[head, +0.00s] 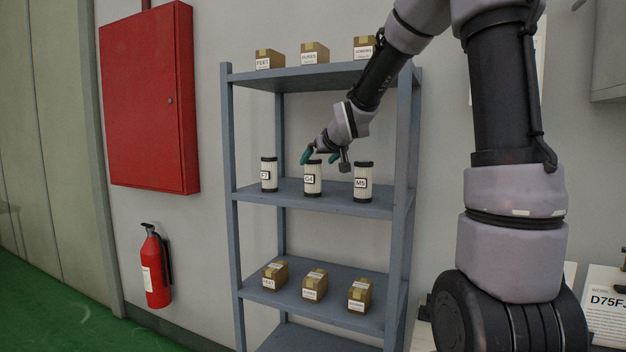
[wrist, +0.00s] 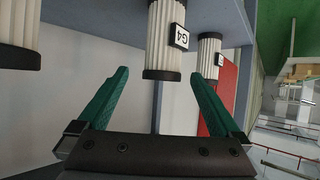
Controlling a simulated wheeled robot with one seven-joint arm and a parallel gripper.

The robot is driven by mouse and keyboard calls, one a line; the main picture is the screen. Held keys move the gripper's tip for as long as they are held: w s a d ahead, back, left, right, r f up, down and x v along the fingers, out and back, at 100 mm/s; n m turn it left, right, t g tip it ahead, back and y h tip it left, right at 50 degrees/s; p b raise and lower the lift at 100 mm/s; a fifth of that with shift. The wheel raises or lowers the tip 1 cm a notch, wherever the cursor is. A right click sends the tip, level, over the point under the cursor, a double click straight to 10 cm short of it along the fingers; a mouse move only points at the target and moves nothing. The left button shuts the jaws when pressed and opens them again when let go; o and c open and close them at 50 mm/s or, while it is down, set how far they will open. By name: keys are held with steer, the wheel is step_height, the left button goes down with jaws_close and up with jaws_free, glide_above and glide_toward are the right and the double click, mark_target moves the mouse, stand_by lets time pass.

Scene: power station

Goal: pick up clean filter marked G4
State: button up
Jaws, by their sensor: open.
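The filter marked G4 (head: 312,181) is a white pleated cylinder with black end caps, upright in the middle of the shelf unit's middle shelf (head: 290,201). In the wrist view the G4 filter (wrist: 166,45) shows its label and one black cap, just beyond the fingertips. My gripper (head: 320,157) has green fingers and is open and empty at the height of the filter's top. In the wrist view the gap between the fingers of my gripper (wrist: 160,75) lines up with the filter's end. Whether a finger touches it cannot be told.
A filter with a partly readable label (head: 268,175) stands left of G4, and the M5 filter (head: 362,182) stands right. Labelled boxes stand on the top shelf (head: 315,53) and lower shelf (head: 315,284). A red cabinet (head: 150,100) and fire extinguisher (head: 155,268) are at left.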

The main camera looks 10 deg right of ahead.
steer(key=shift+x, duration=2.35)
steer(key=shift+w+a+r, duration=0.1)
steer(key=shift+a+r, duration=0.05)
steer(key=shift+r, duration=0.1)
steer(key=c, duration=1.5)
